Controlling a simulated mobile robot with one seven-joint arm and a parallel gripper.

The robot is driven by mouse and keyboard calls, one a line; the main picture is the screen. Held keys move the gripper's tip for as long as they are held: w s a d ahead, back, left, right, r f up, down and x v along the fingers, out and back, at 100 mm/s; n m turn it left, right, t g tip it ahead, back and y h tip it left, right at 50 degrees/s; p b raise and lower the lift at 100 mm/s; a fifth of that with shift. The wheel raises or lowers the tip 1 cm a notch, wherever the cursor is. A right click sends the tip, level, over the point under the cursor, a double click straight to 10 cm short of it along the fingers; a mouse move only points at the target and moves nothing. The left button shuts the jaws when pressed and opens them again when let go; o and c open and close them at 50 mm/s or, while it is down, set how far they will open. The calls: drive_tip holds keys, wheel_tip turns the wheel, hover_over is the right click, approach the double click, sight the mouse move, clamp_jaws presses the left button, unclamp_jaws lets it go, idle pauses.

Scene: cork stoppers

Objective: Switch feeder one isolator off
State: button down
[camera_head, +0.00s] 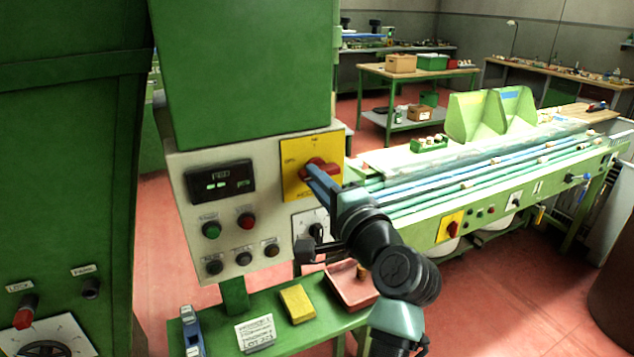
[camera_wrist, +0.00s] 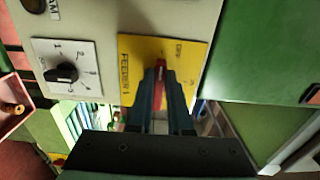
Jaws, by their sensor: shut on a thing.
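The feeder one isolator is a red rotary handle (camera_head: 322,163) on a yellow plate (camera_head: 294,182) on the grey control panel. In the wrist view the plate (camera_wrist: 131,50) reads FEEDER 1 and OFF, and the red handle (camera_wrist: 159,71) stands between my fingers. My gripper (camera_head: 313,175) is shut on the handle. In the head view the handle lies roughly sideways across the plate. My fingers hide part of it, so its exact setting is hard to read.
A black selector knob (camera_wrist: 66,73) on a white dial sits beside the plate. A display (camera_head: 219,181) and several push buttons are to its left. Below, a green shelf holds a yellow block (camera_head: 297,304), a card (camera_head: 255,333) and a red tray (camera_head: 350,290). A conveyor bench extends right.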

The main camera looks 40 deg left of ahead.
drive_tip(key=shift+f, duration=0.1)
drive_tip(key=c, duration=0.8)
unclamp_jaws()
drive_tip(key=shift+c, duration=0.2)
drive_tip(key=shift+d, duration=0.15)
drive_tip(key=b+v, duration=0.2)
drive_tip(key=v, duration=1)
drive_tip(key=shift+s+d+b, duration=0.2)
drive_tip(key=shift+d+b, duration=0.15)
